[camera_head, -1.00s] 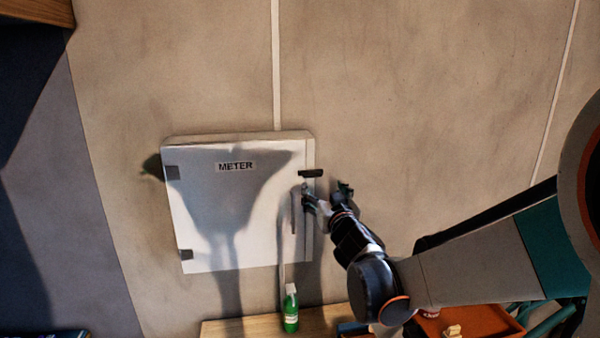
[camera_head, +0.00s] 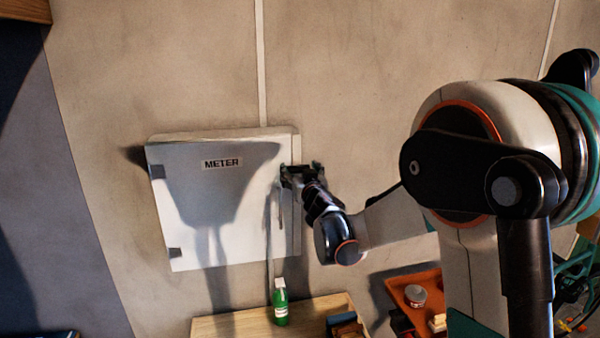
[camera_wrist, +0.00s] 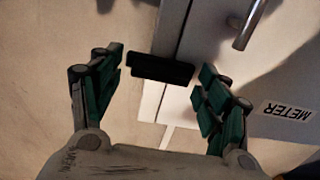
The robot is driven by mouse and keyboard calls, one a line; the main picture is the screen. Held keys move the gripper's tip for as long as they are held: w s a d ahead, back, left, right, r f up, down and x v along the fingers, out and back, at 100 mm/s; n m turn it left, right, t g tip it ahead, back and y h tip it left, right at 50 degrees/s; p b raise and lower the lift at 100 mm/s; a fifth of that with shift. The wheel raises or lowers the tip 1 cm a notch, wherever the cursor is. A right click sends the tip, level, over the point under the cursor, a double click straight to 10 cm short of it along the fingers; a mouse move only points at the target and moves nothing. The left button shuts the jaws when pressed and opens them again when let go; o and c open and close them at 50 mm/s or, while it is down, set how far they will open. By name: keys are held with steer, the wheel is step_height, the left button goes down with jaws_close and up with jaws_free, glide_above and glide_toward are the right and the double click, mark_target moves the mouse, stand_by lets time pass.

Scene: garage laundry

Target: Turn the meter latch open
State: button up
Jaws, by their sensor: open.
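The white meter box (camera_head: 185,235) hangs on the wall, its door closed, with a METER label (camera_head: 222,163). The black bar-shaped latch (camera_wrist: 160,68) lies across the door's edge, crosswise to the seam. In the head view it is mostly hidden behind my gripper (camera_head: 303,172), at the box's upper right edge. In the wrist view my gripper (camera_wrist: 160,78) is open, with one green-padded finger on either side of the latch. The left finger looks close to the latch's end; I cannot tell whether it touches. A grey bar handle (camera_wrist: 248,24) is on the door.
Below the box a wooden shelf (camera_head: 235,324) holds a green bottle (camera_head: 281,302). An orange tray (camera_head: 405,291) with a small can (camera_head: 416,295) is at the lower right. The wall around the box is bare.

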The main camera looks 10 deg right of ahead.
steer(key=c, duration=1.1)
steer(key=shift+o, duration=0.2)
steer(key=shift+n, duration=0.3)
steer(key=n+b, duration=0.2)
steer(key=n, duration=0.1)
steer(key=shift+a+f+n+b, duration=0.1)
steer(key=shift+n+b, duration=0.2)
steer(key=shift+b, duration=0.1)
steer(key=n+b, duration=0.2)
steer(key=n, duration=0.2)
steer(key=shift+n, duration=0.3)
steer(key=n+b, duration=0.1)
steer(key=n, duration=0.3)
steer(key=shift+a+n+b, duration=0.1)
steer(key=shift+n+b, duration=0.2)
steer(key=shift+b, duration=0.1)
steer(key=shift+f+n+b, duration=0.1)
steer(key=shift+n+b, duration=0.5)
steer(key=shift+n, duration=1.6)
